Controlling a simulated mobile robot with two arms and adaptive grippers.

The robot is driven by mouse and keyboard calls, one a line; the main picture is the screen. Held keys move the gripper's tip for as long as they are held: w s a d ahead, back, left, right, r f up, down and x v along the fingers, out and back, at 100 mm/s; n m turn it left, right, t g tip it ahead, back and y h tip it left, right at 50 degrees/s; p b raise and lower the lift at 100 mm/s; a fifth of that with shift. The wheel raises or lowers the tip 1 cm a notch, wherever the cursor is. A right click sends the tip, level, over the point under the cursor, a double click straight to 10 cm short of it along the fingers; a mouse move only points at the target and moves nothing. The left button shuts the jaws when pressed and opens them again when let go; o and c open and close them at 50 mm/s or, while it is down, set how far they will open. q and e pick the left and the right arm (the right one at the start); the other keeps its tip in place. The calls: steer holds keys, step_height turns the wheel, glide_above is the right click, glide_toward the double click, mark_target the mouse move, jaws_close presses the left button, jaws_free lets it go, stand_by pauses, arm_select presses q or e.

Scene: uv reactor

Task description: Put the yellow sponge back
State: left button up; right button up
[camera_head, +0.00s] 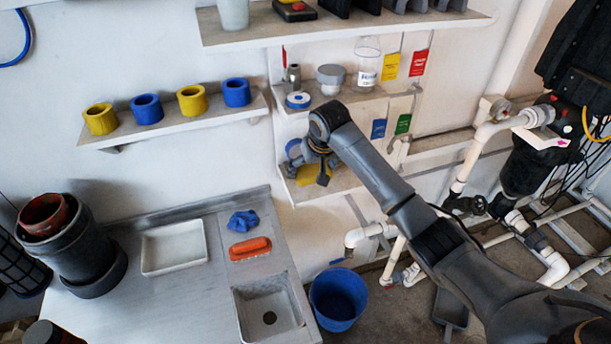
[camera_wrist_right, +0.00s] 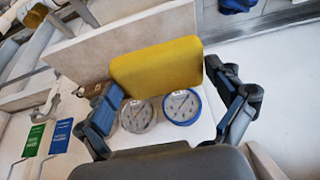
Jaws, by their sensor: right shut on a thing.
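The yellow sponge (camera_head: 306,175) is at the lower wall shelf (camera_head: 345,181), partly hidden by my right gripper (camera_head: 318,165). In the right wrist view the sponge (camera_wrist_right: 157,66) lies between the fingertips of my right gripper (camera_wrist_right: 165,80), which is shut on it. The sponge is close to the shelf board; I cannot tell whether it touches it. My left gripper is not in view.
A blue-rimmed gauge (camera_wrist_right: 182,106) and a grey gauge (camera_wrist_right: 138,115) sit beside the sponge. Above are a shelf with a bottle (camera_head: 367,66) and tape roll (camera_head: 298,100). Below are a sink (camera_head: 268,308), an orange sponge-like block (camera_head: 250,248) and a blue bucket (camera_head: 338,298).

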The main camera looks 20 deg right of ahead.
mark_target(307, 169)
steer(key=w+f, duration=0.1)
steer(key=w+a+f, duration=0.1)
steer(key=shift+a+f, duration=0.1)
steer(key=shift+f, duration=0.25)
steer(key=shift+f+p, duration=0.35)
steer(key=shift+p, duration=0.2)
step_height(307, 169, down, 3)
steer(key=shift+r+p, duration=0.2)
steer(key=shift+p, duration=0.25)
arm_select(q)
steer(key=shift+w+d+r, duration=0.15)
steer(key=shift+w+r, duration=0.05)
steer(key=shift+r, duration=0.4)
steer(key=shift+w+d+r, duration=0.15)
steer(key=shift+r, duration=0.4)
arm_select(e)
steer(key=o, duration=0.7)
steer(key=shift+f, duration=0.15)
steer(key=shift+c, duration=0.2)
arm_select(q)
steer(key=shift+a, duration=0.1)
